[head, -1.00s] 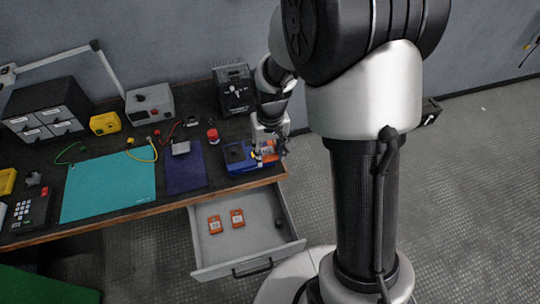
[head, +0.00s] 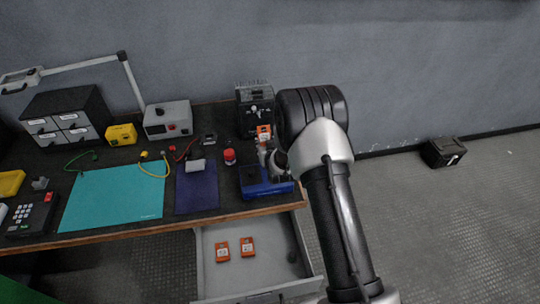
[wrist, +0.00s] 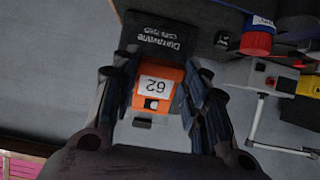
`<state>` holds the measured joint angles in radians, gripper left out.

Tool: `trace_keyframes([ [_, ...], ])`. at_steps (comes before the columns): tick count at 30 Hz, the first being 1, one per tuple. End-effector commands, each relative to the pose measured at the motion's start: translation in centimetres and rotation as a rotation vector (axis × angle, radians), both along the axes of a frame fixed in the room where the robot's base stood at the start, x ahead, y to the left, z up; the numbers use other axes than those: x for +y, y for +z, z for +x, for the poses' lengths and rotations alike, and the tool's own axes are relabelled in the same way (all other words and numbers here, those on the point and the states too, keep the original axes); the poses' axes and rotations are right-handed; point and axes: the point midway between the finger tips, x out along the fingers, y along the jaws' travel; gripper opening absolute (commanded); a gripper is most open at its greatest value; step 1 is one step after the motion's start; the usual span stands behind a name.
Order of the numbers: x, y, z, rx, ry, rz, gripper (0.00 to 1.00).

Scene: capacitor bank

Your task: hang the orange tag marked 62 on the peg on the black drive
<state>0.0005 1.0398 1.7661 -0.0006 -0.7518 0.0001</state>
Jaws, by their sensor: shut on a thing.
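My gripper (wrist: 160,75) is shut on the orange tag marked 62 (wrist: 158,85), with a finger on each side of it. In the head view the tag (head: 264,131) is at the drive's lower front. I cannot make out the peg or tell whether the tag touches it.
A blue tray (head: 262,189) lies in front of the drive, below my gripper. A red-capped container (head: 230,157) stands to its left. The drawer (head: 228,282) is open and holds two orange tags (head: 235,249). A black case (head: 443,152) sits on the floor at right.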

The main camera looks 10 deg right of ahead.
Motion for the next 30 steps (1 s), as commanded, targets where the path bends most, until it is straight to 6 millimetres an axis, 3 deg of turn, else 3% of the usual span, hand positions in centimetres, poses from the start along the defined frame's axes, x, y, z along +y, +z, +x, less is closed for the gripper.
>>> trace_keyframes([
  [6,0.0,-0.4,0.9,-0.069,0.000,0.000,0.28],
  [30,0.0,-0.8,5.3,-0.070,0.000,0.000,0.28],
])
